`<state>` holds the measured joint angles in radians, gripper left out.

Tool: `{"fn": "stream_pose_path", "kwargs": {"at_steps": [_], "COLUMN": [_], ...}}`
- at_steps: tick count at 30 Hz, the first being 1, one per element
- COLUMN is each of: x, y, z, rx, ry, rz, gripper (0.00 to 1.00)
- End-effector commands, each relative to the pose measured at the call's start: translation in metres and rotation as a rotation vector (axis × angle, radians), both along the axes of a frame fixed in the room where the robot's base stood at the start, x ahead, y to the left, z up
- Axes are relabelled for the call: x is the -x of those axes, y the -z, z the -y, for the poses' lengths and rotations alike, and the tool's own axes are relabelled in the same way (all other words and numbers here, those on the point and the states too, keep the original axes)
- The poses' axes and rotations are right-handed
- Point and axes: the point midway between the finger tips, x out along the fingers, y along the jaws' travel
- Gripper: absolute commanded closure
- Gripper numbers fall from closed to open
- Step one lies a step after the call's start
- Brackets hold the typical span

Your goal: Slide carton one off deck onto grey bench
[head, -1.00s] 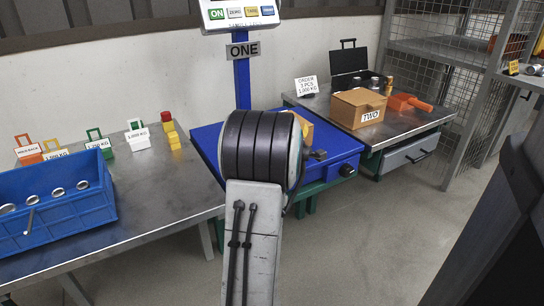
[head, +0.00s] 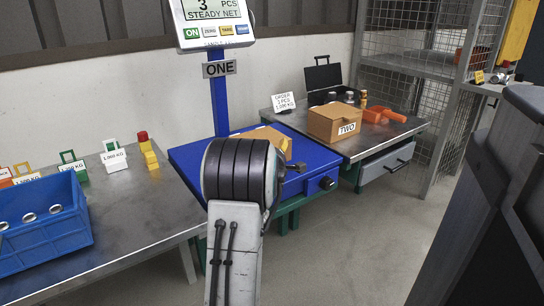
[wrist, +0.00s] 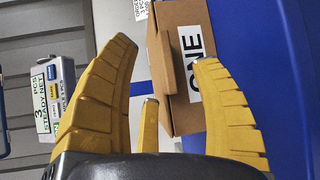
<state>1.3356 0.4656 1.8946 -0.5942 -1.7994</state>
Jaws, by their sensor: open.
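Carton one (head: 264,137) is a brown box on the blue scale deck (head: 196,158), partly hidden behind my arm in the head view. The wrist view shows the carton (wrist: 180,95) with its ONE label, lying between and beyond my yellow fingers. My gripper (wrist: 165,52) is open, its fingers spread near the carton; I cannot tell whether any finger touches it. Grey metal benches stand on both sides of the deck: the right bench (head: 375,143) and the left bench (head: 135,205).
On the right bench stand carton two (head: 335,122), an orange tool (head: 380,115), a black case (head: 325,80) and an order sign (head: 284,101). The left bench holds a blue crate (head: 45,235) and several weights. The scale display (head: 216,20) rises behind the deck.

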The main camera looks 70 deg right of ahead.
Motion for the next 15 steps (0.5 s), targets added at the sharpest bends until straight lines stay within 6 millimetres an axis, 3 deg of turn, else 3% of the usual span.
{"fn": "stream_pose_path", "kwargs": {"at_steps": [6,15], "x": [-0.006,-0.009], "y": [0.006,0.009], "z": [0.023,0.039], "rx": [0.000,-0.001], "ry": [0.000,0.000], "rz": [0.000,0.000], "gripper": [0.42,0.42]}}
